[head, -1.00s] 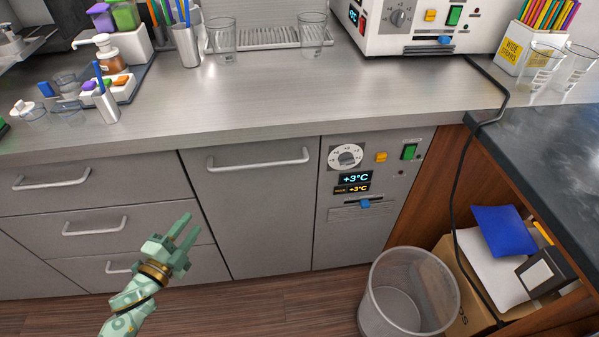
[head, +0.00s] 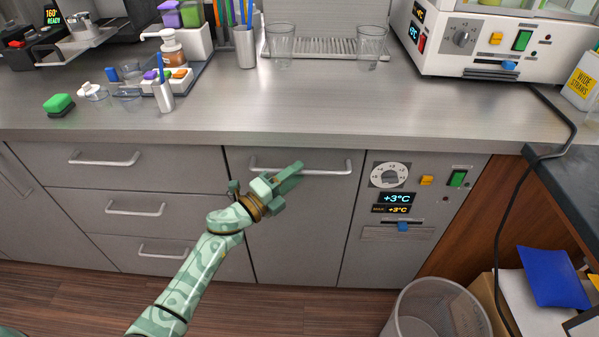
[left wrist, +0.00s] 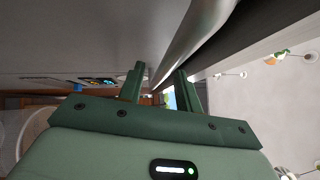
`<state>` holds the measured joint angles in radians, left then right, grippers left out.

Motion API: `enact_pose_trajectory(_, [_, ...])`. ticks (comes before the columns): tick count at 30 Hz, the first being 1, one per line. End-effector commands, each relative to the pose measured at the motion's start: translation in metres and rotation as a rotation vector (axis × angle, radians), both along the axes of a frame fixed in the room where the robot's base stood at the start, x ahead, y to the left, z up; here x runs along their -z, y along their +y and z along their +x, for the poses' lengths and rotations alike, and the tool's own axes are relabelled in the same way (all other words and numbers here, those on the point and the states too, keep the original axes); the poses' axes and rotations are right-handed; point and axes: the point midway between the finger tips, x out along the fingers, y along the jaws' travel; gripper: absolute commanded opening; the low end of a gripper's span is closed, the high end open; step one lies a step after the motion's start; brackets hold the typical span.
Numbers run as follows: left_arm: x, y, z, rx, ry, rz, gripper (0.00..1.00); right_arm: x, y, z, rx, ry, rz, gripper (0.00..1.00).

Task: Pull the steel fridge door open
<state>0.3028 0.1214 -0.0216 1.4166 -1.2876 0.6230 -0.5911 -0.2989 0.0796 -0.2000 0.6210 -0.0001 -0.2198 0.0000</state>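The steel fridge door (head: 295,240) is a flat grey panel under the counter and looks closed. Its bar handle (head: 335,171) runs across the top, and the left gripper partly covers it in the head view. My left gripper (head: 291,184) is in front of the handle's left half. In the left wrist view its two fingers (left wrist: 161,78) are apart with nothing seen held between them. The handle (left wrist: 196,42) passes close by the fingertips there; whether it touches them I cannot tell. My right gripper is not in view.
A control panel (head: 405,225) with +3°C displays is right of the door. Drawers (head: 105,185) are to its left. A bin (head: 438,310) stands on the floor at the lower right. The counter edge (head: 200,137) overhangs above the handle.

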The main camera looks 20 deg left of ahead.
Motion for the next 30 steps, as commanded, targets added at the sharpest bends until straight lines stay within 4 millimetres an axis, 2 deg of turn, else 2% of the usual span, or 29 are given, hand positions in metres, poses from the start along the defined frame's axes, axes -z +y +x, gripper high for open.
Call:
enact_pose_trajectory(6, [-0.002,-0.009,0.016,0.0,0.0,0.0,0.34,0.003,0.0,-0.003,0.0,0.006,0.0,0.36])
enact_pose_trajectory(14, [-0.003,-0.01,0.017,0.0,0.0,-0.001,0.34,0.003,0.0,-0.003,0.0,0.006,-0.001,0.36])
enact_pose_trajectory(18, [-0.003,-0.009,0.016,0.0,0.0,-0.001,0.0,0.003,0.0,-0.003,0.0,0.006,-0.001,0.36])
enact_pose_trajectory(30, [-0.001,-0.009,0.008,0.039,0.003,0.001,0.0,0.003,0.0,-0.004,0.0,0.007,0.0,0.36])
